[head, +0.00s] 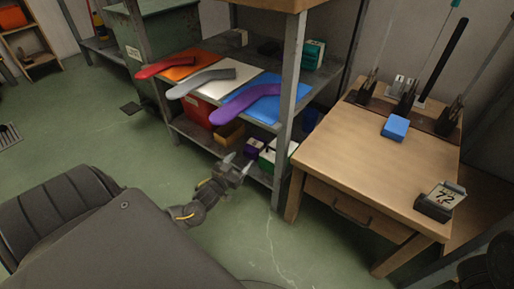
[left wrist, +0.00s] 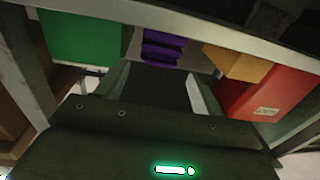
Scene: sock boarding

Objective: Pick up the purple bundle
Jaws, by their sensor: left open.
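The purple bundle (head: 253,146) lies on the lower level of the grey metal shelf, partly hidden in the head view. In the left wrist view the purple bundle (left wrist: 162,47) looks like a stack of folded layers, at the top, just beyond my fingertips. My left gripper (head: 238,163) is open and empty in front of the lower shelf, pointing toward it. In the left wrist view its two fingers (left wrist: 155,80) stand apart below the bundle, with no visible contact.
In the left wrist view a green box (left wrist: 80,38) stands left of the bundle; a tan box (left wrist: 237,63) and red bin (left wrist: 265,95) stand right. The upper shelf (head: 322,75) carries colored boards above. A shelf post (head: 288,110) and a wooden table (head: 370,165) are to the right.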

